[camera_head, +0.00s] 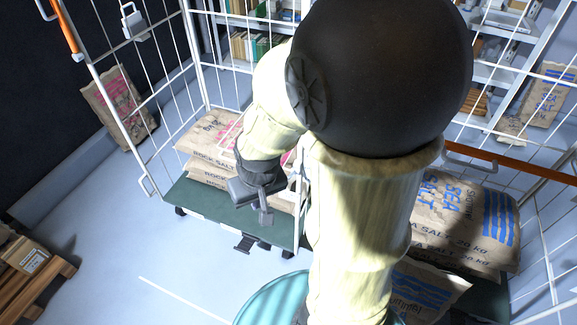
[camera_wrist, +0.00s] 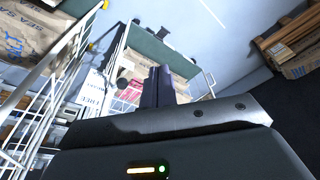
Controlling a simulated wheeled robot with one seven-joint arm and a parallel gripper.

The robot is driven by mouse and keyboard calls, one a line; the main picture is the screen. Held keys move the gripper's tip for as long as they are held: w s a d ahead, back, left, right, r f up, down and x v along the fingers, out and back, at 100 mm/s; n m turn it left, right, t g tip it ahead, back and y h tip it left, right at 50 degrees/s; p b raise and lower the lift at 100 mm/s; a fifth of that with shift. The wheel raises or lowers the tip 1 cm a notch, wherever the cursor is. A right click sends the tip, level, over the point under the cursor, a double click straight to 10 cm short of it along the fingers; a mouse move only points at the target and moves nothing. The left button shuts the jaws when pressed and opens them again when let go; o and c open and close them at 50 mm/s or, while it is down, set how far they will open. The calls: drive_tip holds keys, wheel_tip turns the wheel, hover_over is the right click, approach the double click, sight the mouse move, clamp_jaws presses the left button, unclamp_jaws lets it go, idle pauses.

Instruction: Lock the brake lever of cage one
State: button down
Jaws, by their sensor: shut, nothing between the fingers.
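A wheeled cage with a green base (camera_head: 190,199) stands left of centre, with rock salt sacks (camera_head: 205,176) on it. A dark lever-like pedal (camera_head: 247,243) sticks out at the front edge of its base; its exact position is too small to tell. My gripper (camera_head: 265,217) is shut and empty, just above the front part of this base and above the pedal in the picture. In the wrist view, my gripper's fingers (camera_wrist: 163,86) are together and point at the green base (camera_wrist: 150,43). A small dark part (camera_wrist: 163,32) shows at the base's far edge. I cannot read a cage number.
A second cage with sea salt sacks (camera_head: 462,225) stands at right, partly behind my arm. A teal round drum top (camera_head: 275,300) is at the bottom. A pallet (camera_head: 35,270) lies at far left, and a sack (camera_head: 118,105) leans behind. Floor at front left is clear.

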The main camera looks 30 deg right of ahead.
drive_tip(key=w+d+r+m+g+p, duration=0.2)
drive_tip(key=w+d+r+m+p, duration=0.3)
drive_tip(key=w+d+p, duration=0.4)
drive_tip(key=m+y+p, duration=0.3)
drive_tip(key=m+p, duration=0.3)
drive_tip(key=p, duration=0.1)
hover_over(289, 176)
drive_tip(key=s+d, duration=0.1)
wheel_tip(289, 176, down, 3)
drive_tip(key=shift+s+d+f+g+b, duration=0.1)
drive_tip(key=shift+s+f+g+b, duration=0.1)
drive_tip(key=shift+f+g+b, duration=0.1)
drive_tip(key=shift+f, duration=0.1)
drive_tip(key=b+x, duration=0.7)
drive_tip(key=x, duration=0.2)
drive_tip(key=shift+f, duration=0.45)
drive_tip(key=shift+w+f+h+b, duration=0.1)
drive_tip(key=shift+f+h+b, duration=0.05)
drive_tip(key=shift+h+b, duration=0.2)
